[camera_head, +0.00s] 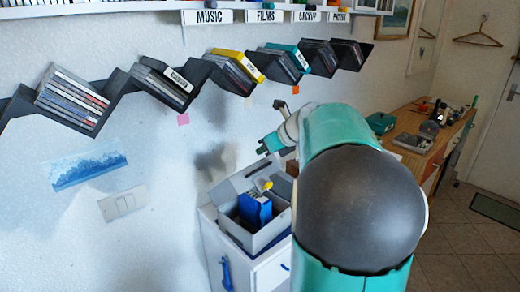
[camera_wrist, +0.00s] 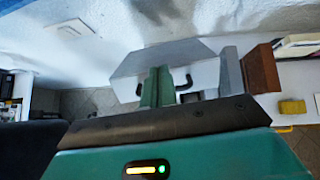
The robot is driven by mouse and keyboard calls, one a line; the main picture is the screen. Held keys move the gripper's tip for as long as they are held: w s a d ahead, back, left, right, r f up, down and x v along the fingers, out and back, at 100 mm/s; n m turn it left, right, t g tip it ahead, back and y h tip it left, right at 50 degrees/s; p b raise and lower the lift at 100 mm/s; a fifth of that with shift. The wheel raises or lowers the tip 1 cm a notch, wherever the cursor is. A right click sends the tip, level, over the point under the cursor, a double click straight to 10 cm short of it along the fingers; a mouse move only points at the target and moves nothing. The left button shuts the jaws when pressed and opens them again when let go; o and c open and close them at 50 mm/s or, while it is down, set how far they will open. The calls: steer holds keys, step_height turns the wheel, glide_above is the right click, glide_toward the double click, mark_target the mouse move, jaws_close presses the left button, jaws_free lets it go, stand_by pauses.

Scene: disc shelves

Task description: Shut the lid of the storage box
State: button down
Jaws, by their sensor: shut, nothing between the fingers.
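The grey storage box (camera_head: 268,238) stands open on a white cabinet by the wall in the head view. A pale grey panel (camera_head: 222,193) rises at its left, wall side; it looks like the raised lid. A blue object (camera_head: 255,210) and a small yellow one (camera_head: 266,185) show in the box's opening. My gripper (camera_head: 268,145) is above the far end of the box, pointing left towards the wall, apart from the panel. In the wrist view my green fingers (camera_wrist: 157,87) are shut and empty, in front of a grey panel (camera_wrist: 150,57), perhaps the lid.
A zigzag disc shelf (camera_head: 120,82) runs along the wall above the box, with a labelled upper shelf (camera_head: 130,8) over it. A wooden counter (camera_head: 412,155) with small items stands to the right. Tiled floor (camera_head: 465,240) is free at the lower right.

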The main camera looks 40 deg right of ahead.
steer(key=s+r, duration=0.5)
steer(key=r, duration=0.3)
steer(key=shift+s+d, duration=0.3)
steer(key=shift+d, duration=0.15)
